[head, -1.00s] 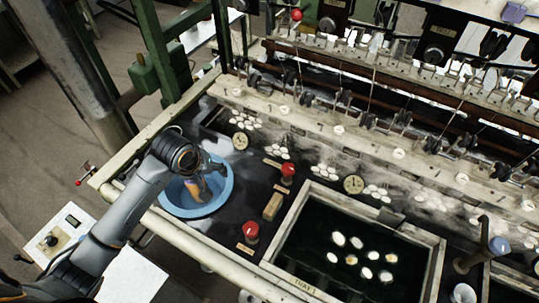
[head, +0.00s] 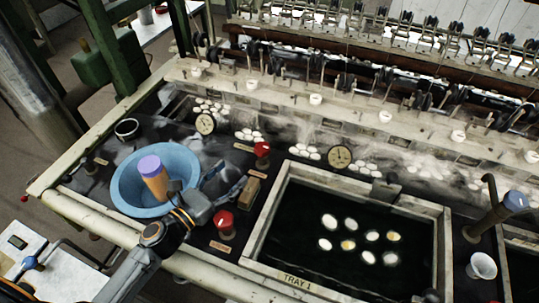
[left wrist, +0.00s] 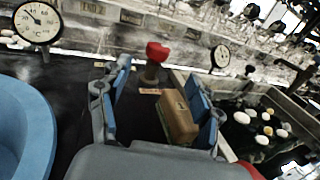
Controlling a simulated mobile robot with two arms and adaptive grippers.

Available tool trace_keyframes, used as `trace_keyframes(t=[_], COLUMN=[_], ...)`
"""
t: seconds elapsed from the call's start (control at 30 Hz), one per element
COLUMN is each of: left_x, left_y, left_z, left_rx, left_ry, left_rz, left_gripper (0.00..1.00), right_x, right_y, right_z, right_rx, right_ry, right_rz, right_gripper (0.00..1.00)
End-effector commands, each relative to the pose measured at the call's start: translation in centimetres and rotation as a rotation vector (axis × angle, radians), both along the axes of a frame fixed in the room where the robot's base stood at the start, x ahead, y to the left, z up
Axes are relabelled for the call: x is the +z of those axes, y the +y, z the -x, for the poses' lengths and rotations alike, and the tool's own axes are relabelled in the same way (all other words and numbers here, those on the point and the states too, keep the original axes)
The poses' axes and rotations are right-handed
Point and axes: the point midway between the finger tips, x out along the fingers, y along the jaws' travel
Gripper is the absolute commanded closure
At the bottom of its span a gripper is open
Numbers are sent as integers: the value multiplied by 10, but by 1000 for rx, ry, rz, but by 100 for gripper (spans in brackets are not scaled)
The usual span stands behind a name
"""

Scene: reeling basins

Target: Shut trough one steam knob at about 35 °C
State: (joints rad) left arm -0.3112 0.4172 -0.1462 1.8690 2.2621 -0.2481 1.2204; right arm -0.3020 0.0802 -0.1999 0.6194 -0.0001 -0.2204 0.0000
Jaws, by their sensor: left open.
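Two red knobs stand on the dark bench: a rear one (head: 262,150) and a front one (head: 224,219). My left gripper (head: 226,182) is open, low between the blue basin and the tan block, in front of the rear knob. In the left wrist view the rear red knob (left wrist: 157,52) shows ahead, beyond the fingertips (left wrist: 160,82) and apart from them. A round dial (head: 205,124) stands behind the basin, and another (head: 340,157) behind tray 1. The dials also show in the left wrist view (left wrist: 36,22), (left wrist: 221,56); their readings are too small to tell surely.
A tan block (head: 249,191) lies close by the gripper's right finger. The blue basin (head: 125,185) holds an orange cylinder with a purple top (head: 152,176). Tray 1 (head: 276,215) holds several cocoons in dark water. A dark cup (head: 127,129) stands at left. Steam drifts along the back.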

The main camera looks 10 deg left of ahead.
Motion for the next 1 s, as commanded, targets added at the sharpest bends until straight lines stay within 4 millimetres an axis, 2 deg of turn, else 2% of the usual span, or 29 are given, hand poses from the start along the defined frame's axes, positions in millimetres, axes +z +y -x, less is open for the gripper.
trace_keyframes(t=[0.07,0.27,0.37,0.8,1.0], left_x=[-9,-7,-5,-6,-8], left_y=[0,-4,-11,-53,-63], left_z=[0,-8,-21,-99,-118], left_rx=[-1,-2,-3,-3,-4], left_ry=[-2,-5,-5,-5,-5], left_rz=[-1,-2,-2,-3,-4], left_gripper=[35,35,35,35,35], right_x=[-10,-6,-1,15,17], right_y=[0,0,0,0,0], right_z=[0,-2,-2,-2,-2], right_rx=[0,0,0,0,0], right_ry=[0,-2,-3,-3,-3], right_rz=[0,0,-1,-1,-1], right_gripper=[35,35,35,35,35])
